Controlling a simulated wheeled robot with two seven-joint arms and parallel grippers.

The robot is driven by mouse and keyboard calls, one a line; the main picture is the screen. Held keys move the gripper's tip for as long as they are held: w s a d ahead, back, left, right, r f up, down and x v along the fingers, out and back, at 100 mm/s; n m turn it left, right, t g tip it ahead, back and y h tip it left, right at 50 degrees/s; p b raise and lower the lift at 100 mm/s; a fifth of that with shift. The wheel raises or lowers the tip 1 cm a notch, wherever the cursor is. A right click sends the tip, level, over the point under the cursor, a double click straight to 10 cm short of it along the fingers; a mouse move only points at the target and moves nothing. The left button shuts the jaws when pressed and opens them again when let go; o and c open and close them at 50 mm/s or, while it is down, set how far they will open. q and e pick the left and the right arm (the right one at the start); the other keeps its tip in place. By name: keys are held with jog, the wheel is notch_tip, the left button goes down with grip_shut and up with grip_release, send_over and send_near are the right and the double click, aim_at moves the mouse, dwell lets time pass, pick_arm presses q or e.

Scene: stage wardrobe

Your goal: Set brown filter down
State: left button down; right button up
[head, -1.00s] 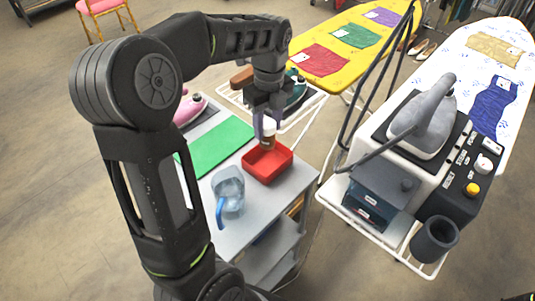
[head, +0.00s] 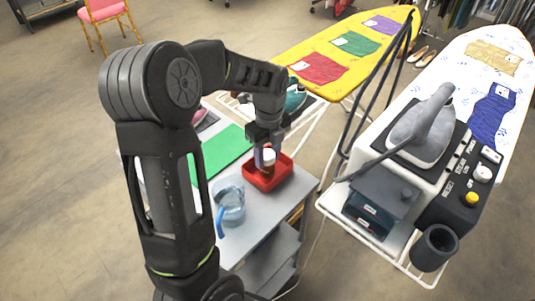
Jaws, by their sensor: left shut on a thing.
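My left gripper (head: 266,158) points down over the red tray (head: 283,175) on the small grey table. It is shut on the brown filter (head: 268,168), a small brown piece with a white top. The filter is at or just inside the tray; I cannot tell whether it touches the tray floor. My right gripper is not in view.
The yellow ironing board (head: 310,50) is behind. A steam iron (head: 425,125) on its station (head: 385,190) stands at the right.

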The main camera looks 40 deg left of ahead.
pick_arm(q)
jog(key=shift+f, duration=0.1)
jog(key=c, duration=0.9)
grip_release()
jog(key=shift+o, duration=0.2)
notch_tip(320, 180, up, 12)
jog(key=shift+w+b, duration=0.2)
jog(key=shift+b, duration=0.15)
